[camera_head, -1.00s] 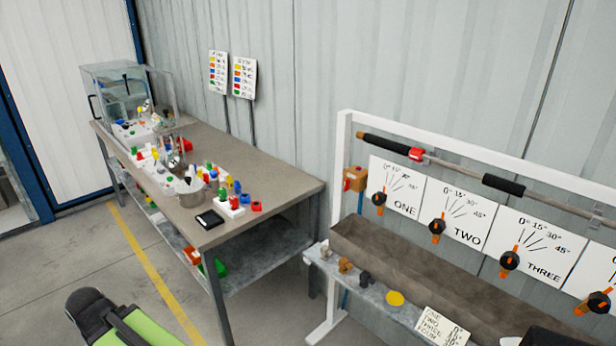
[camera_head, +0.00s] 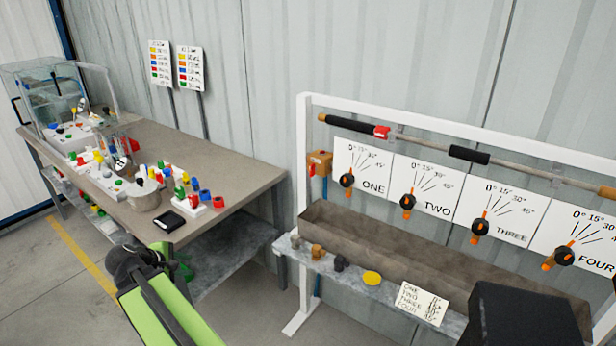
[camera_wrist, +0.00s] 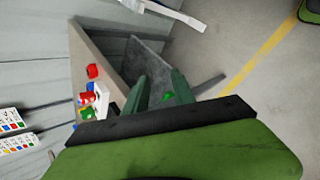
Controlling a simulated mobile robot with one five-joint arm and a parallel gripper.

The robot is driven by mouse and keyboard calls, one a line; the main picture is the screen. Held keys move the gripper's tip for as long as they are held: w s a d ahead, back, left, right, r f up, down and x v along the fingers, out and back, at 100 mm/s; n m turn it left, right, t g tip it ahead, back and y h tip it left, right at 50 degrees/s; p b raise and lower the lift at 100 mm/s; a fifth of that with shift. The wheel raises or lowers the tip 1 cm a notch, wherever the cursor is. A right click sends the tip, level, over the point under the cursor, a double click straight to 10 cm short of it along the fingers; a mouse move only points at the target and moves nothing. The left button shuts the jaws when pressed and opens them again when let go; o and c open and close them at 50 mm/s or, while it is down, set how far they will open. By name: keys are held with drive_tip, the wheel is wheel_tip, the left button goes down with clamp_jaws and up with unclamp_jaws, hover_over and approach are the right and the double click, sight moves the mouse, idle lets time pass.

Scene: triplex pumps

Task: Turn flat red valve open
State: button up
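A small flat red piece (camera_head: 381,132), which looks like the red valve, sits on the horizontal pipe (camera_head: 420,143) between two black sleeves, above the sign ONE. I cannot tell its handle position at this size. My gripper (camera_wrist: 159,88) shows in the wrist view with two green fingers apart and nothing between them. It is in free air, pointing towards the workbench and its lower shelf, well away from the red piece. In the head view my green arm shows at the lower left, and the fingers cannot be made out.
A workbench (camera_head: 225,160) with coloured knobs and a metal pot (camera_head: 143,195) stands at the left. A white frame (camera_head: 304,150) carries the pipe, orange-handled dials and angle signs. A brown trough (camera_head: 420,250) and a grey ledge (camera_head: 340,282) jut out below. Floor between is clear.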

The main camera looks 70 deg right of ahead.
drive_tip(key=s+d+r+n+g+h+b, duration=0.1)
drive_tip(key=s+d+r+n+h, duration=0.2)
drive_tip(key=s+d, duration=0.45)
drive_tip(key=s+d+r+n+g+h+b, duration=0.15)
drive_tip(key=s+d+r, duration=0.25)
drive_tip(key=d, duration=0.7)
drive_tip(key=n+g+h, duration=0.2)
drive_tip(key=n+h, duration=0.2)
drive_tip(key=n, duration=0.2)
approach(313, 170)
drive_tip(key=x, duration=0.8)
drive_tip(key=shift+w+d+r, duration=0.25)
drive_tip(key=shift+d+r, duration=0.05)
drive_tip(key=shift+m, duration=0.25)
clamp_jaws()
drive_tip(key=shift+s, duration=0.1)
